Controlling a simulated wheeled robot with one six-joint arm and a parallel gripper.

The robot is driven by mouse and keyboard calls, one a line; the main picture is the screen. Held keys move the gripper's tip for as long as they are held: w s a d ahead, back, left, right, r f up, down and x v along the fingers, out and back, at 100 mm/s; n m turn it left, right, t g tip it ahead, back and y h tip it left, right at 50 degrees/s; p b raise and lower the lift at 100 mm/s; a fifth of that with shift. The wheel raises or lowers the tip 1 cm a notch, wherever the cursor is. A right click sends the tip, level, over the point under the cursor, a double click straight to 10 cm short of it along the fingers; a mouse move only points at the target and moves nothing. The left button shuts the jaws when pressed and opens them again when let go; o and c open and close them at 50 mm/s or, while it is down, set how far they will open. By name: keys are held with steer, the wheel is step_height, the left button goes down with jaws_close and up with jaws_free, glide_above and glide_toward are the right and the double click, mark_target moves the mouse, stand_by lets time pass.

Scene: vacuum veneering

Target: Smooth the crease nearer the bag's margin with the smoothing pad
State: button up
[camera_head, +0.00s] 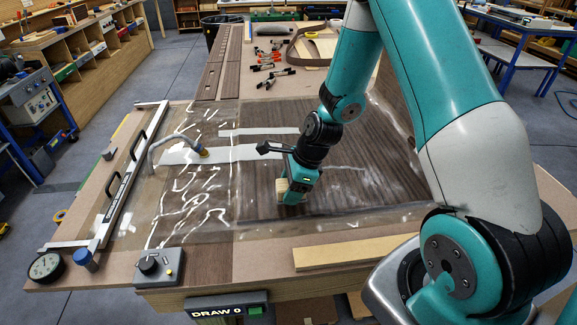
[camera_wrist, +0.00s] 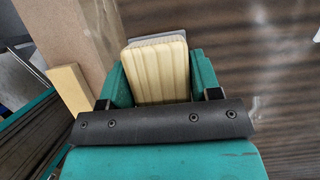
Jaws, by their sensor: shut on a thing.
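My gripper (camera_head: 297,188) is shut on the smoothing pad (camera_head: 283,188), a cream ribbed block. In the wrist view the pad (camera_wrist: 158,72) sits between the two teal fingers, with a grey edge at its far end. The pad is low over the clear bag (camera_head: 190,215), near the front part of the dark veneered panel (camera_head: 370,130). I cannot tell whether it touches the film. A pale, thin crease-like streak (camera_head: 347,168) runs right of the gripper. Bright wrinkles fill the bag's left part. The film under the gripper is partly hidden, so a crease there is unclear.
A hose (camera_head: 172,138) with a brass fitting meets the bag at left, beside a long clamp bar (camera_head: 122,185). A gauge (camera_head: 45,267) and a knob box (camera_head: 158,266) stand at the front left. A wood strip (camera_head: 350,251) lies along the front; spring clamps (camera_head: 272,77) lie behind.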

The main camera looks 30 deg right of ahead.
steer(key=shift+r+p, duration=2)
steer(key=shift+r, duration=0.55)
steer(key=shift+f, duration=0.1)
